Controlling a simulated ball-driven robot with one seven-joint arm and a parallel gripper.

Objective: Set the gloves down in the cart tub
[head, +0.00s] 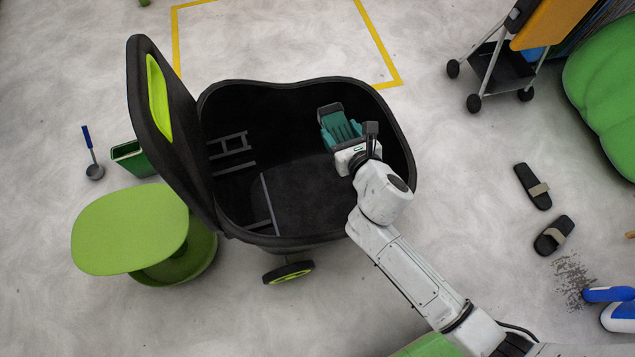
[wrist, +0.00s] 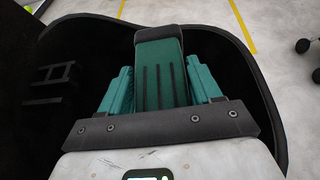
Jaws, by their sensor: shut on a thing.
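The gloves (head: 341,126) are teal with a dark cuff, and they also show in the wrist view (wrist: 160,75). My gripper (head: 348,140) is shut on them. The cart tub (head: 300,195) is a large black bin with its lid (head: 165,120) swung open to the left. The gloves and my gripper are over the tub's opening, towards its right side. I cannot tell how far above the floor of the tub the gloves are. In the wrist view the dark tub wall (wrist: 262,110) curves around the gloves. My gripper's fingertips are partly hidden by the gloves.
A rack-like frame (head: 232,150) and a thin bar show inside the tub on the left. A green stool (head: 130,228) and a green bin (head: 133,158) stand left of the cart. Black sandals (head: 533,186) lie on the floor to the right. A wheeled trolley (head: 497,68) stands at the upper right.

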